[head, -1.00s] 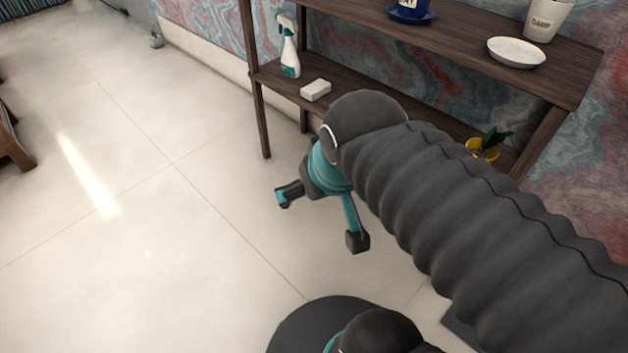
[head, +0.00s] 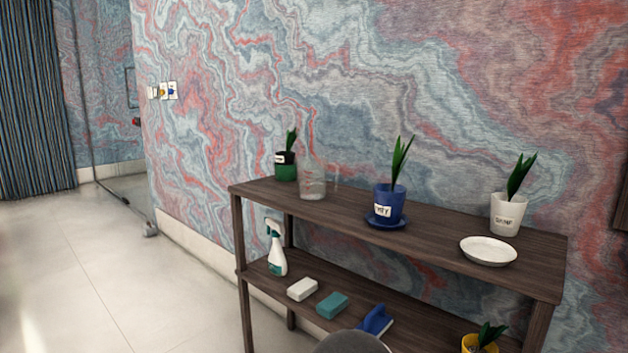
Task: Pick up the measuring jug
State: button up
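A clear, see-through vessel (head: 312,182) stands upright on the top board of the wooden shelf, between a green pot and a blue pot. It has a faint narrow upper part, and a faint clear outline shows at its right side. It is hard to make out against the patterned wall, and I cannot tell for sure that it is the measuring jug. My gripper is not in view. Only a dark rounded part of my arm shows at the bottom edge.
The shelf (head: 400,238) also bears a green pot (head: 286,172), a blue pot (head: 388,202), a white pot (head: 507,217) and a white dish (head: 488,251). Below are a spray bottle (head: 276,252), sponges (head: 332,305), a blue brush (head: 375,320) and a yellow pot (head: 480,345). Floor at left is clear.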

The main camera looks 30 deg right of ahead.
aim_at(312, 170)
jog(key=u, duration=0.4)
jog(key=k, duration=1.1)
jog(key=u, duration=0.9)
jog(key=i, duration=1.9)
jog(key=z, duration=0.35)
jog(key=i, duration=1.5)
jog(key=z, duration=1.95)
jog(key=i, duration=0.9)
jog(key=z, duration=0.8)
